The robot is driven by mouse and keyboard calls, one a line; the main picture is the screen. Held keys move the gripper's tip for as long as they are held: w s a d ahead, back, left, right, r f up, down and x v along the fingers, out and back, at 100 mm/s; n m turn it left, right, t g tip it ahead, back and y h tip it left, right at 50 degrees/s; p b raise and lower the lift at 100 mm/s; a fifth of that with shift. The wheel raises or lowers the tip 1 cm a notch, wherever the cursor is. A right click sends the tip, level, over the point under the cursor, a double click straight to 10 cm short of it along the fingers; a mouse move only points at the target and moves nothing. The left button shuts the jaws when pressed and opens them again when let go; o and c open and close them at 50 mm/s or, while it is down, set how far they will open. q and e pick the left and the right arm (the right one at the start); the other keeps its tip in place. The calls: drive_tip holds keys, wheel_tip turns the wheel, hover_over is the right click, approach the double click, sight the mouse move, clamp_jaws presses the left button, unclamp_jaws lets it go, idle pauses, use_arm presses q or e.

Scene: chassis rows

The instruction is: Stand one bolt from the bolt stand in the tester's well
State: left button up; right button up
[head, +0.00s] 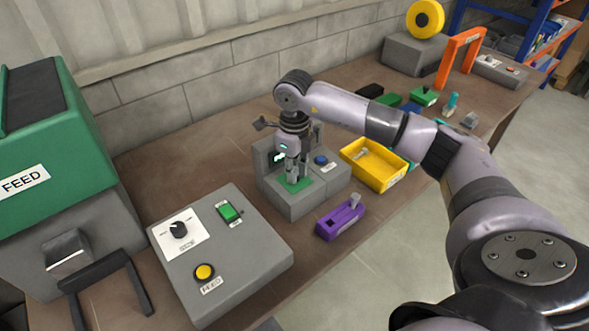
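The tester (302,204) seems to be the grey fixture with a green pad and a blue button on the table. My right gripper (293,177) points down over its green pad (298,187), close above it or touching it. The fingers are small and dark here, so I cannot tell whether they are open or hold a bolt. The well is hidden behind them. The bolt stand (338,222) seems to be the purple block in front of the tester, with one grey bolt (354,201) upright at its right end and a dark empty hole. My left gripper is not in view.
A yellow bin (374,167) stands right of the tester. A grey control box (222,256) with knob and buttons is at front left, beside the green FEED machine (50,190). An orange arch (459,58) stands farther back. Bare table lies behind the control box.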

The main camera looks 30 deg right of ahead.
drive_tip(key=o, duration=0.5)
drive_tip(key=shift+r, duration=0.1)
wheel_tip(320, 180, up, 12)
drive_tip(key=shift+f, duration=0.1)
idle(0.4)
